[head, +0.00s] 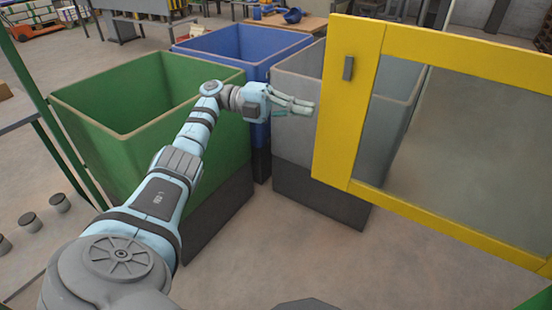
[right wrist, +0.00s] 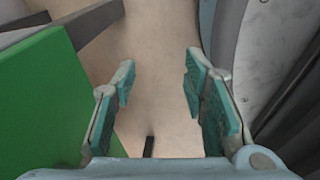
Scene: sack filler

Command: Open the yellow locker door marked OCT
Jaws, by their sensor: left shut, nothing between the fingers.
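A yellow-framed door (head: 350,120) with a see-through panel (head: 470,150) fills the right of the head view. It has a small dark grey handle (head: 348,68) on its left upright. No OCT marking is readable on it. My left gripper (head: 313,107) is shut and empty, just left of the door's left edge and lower than the handle. I cannot tell whether it touches the frame. My right gripper (right wrist: 160,75) shows in the right wrist view, with its fingers apart and nothing between them. It is not seen in the head view.
A green bin (head: 85,130), a blue bin (head: 240,42) and a grey bin (head: 290,145) stand behind and beside my left arm. A table (head: 18,120) is at the left edge. Bare floor (head: 420,260) lies below the door. A green surface (right wrist: 50,110) is left of my right gripper.

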